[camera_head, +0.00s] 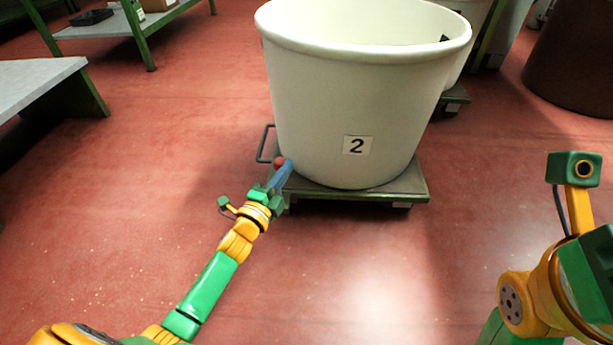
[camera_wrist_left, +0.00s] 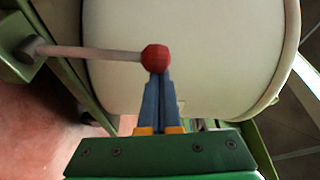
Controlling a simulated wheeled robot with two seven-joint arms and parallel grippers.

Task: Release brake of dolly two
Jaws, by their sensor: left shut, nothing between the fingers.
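Dolly two is a low green-framed platform (camera_head: 414,185) carrying a large cream tub (camera_head: 310,110) with a "2" label (camera_head: 357,145). At its left corner is the brake lever, a pale rod with a red ball knob (camera_head: 280,161). In the left wrist view the red knob (camera_wrist_left: 156,58) sits at the tips of my left gripper (camera_wrist_left: 158,82), and the rod (camera_wrist_left: 90,53) runs left to a bracket. My left gripper (camera_head: 284,172) has its blue fingers shut with nothing between them, their tips at the knob. Whether they touch it I cannot tell. My right gripper's fingers are out of view.
A dark handle loop (camera_head: 264,145) stands at the dolly's left side. Another tub on a dolly (camera_head: 455,98) is behind at the right. Green-legged tables (camera_head: 40,80) stand at the left. The red floor in front is clear.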

